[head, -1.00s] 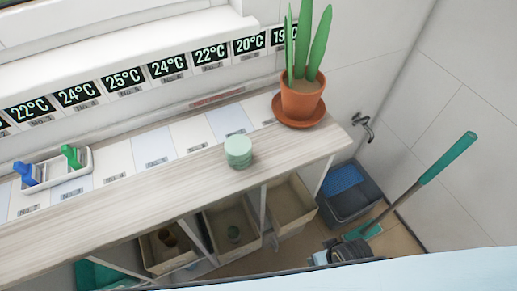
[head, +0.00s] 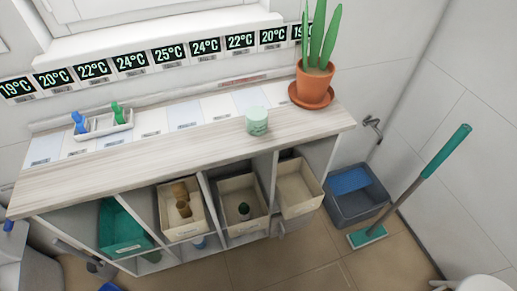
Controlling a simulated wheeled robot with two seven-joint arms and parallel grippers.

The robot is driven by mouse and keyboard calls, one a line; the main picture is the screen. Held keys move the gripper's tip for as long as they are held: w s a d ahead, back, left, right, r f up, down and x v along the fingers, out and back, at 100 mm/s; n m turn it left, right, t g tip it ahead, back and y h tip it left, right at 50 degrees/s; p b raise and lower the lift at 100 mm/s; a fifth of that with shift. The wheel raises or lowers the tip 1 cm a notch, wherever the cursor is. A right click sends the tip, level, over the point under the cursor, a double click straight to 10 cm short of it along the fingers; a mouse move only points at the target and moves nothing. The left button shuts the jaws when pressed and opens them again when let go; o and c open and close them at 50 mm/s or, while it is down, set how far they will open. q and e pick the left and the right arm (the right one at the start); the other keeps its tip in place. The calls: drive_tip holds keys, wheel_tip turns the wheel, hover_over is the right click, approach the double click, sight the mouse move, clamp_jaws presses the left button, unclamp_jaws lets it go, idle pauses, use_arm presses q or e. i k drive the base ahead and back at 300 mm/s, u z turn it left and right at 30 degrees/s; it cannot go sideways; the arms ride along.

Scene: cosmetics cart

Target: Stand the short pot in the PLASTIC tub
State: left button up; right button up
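A short pale green pot (head: 257,121) stands upright on the wooden counter top, left of the potted plant. Open tubs sit in the compartments below: a teal tub (head: 124,250), a cream tub with brown items (head: 184,232), a cream tub with a small dark item (head: 247,227), and a cream tub that looks empty (head: 297,190). I cannot read the tub labels, so I cannot tell which is PLASTIC. My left gripper (head: 98,268) seems to be the dark shape at the lower left, apart from the pot; its fingers are unclear. My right gripper is not visible.
A plant in a terracotta pot (head: 315,88) stands at the counter's right end. A white tray (head: 103,130) holds blue and green items at the left. A blue-grey bin (head: 358,205) and a teal-handled broom (head: 443,152) stand right of the unit. The floor before it shows open room.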

sight(296, 199)
drive_tip(key=k, duration=0.45)
drive_tip(key=z, duration=1.3)
drive_tip(key=i, duration=1.05)
drive_tip(key=u, duration=2.45)
